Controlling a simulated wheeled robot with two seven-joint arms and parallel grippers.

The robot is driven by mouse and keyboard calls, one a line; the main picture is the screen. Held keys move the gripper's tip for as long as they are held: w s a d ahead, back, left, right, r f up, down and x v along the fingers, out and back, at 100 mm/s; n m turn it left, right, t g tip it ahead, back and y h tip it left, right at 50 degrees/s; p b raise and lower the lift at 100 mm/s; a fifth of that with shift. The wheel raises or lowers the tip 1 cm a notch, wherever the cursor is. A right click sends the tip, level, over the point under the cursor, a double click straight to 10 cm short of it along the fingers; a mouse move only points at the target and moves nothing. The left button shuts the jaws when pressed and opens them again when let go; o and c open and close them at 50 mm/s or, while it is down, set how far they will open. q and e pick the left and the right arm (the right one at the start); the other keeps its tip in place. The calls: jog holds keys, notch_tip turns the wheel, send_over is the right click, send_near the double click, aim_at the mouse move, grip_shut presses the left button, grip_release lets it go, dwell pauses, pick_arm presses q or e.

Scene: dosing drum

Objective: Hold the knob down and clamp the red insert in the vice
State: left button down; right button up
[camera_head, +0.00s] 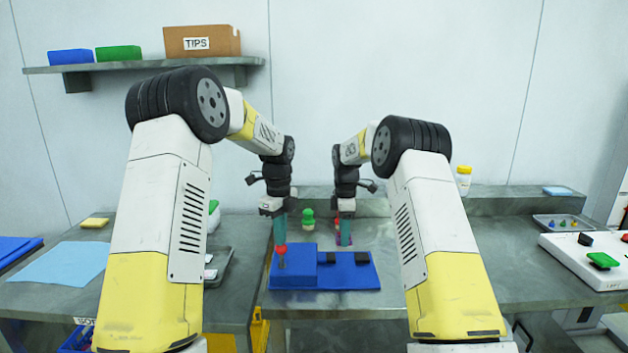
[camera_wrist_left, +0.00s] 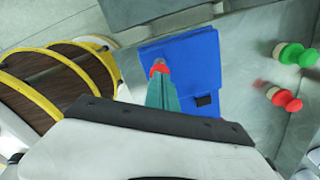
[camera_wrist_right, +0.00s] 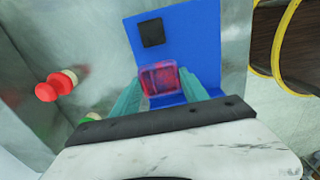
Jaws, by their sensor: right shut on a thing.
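The blue vice fixture (camera_head: 350,277) sits on the middle bench, with a raised block at its left. The red knob (camera_head: 281,248) on a grey stem is at that block; the left wrist view also shows it (camera_wrist_left: 160,68). My left gripper (camera_head: 280,231) has its teal fingers together, with tips right at the knob; I cannot tell whether they touch it. My right gripper (camera_head: 345,232) is shut on the red insert (camera_wrist_right: 158,79), a reddish translucent block between its fingertips. It is over the fixture's right part, near the black pads (camera_head: 362,258). Its underside is hidden.
A green knobbed piece (camera_head: 308,219) stands behind the fixture; a red one (camera_wrist_right: 55,85) is beside it. A white box with a green button (camera_head: 603,260) is at the right. A blue sheet (camera_head: 60,263) lies at the left. Bench right of the fixture is clear.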

pick_arm(q)
jog(key=shift+f, duration=1.7)
pick_arm(e)
jog(key=shift+f, duration=0.1)
send_over(343, 260)
jog(key=shift+f, duration=2.3)
jog(key=shift+f, duration=0.2)
jog(key=shift+f, duration=0.75)
jog(key=shift+a, duration=0.1)
pick_arm(q)
jog(key=shift+a, duration=0.1)
pick_arm(e)
jog(key=o, duration=1.4)
jog(key=shift+o, duration=0.2)
